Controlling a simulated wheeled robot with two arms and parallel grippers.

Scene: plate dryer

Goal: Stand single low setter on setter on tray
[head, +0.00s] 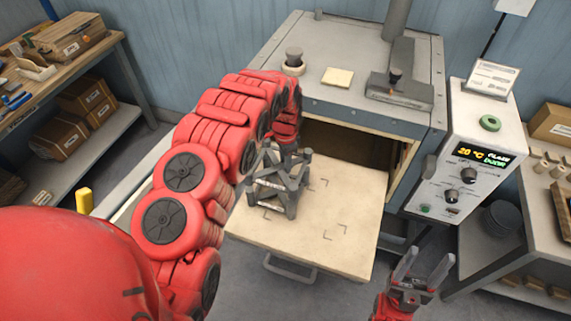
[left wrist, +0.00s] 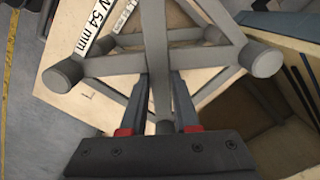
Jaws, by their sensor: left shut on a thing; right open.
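My left gripper (head: 284,150) is shut on a grey strut of the low setter (left wrist: 208,62), a frame with round corner posts and a white label ending in "54 mm". In the head view, grey setter framework (head: 278,192) stands on the cream tray (head: 335,240), below my left gripper. The held setter and the setter on the tray overlap there, and I cannot tell whether they touch. A second white label shows beside the first in the left wrist view. My right gripper (head: 422,270) is open and empty, right of the tray's front corner.
The tray sticks out of the open dryer (head: 340,115); corner marks show on its bare right part. A control box (head: 465,160) with knobs stands to the right. A shelf with boxes (head: 85,100) is at left, another at far right.

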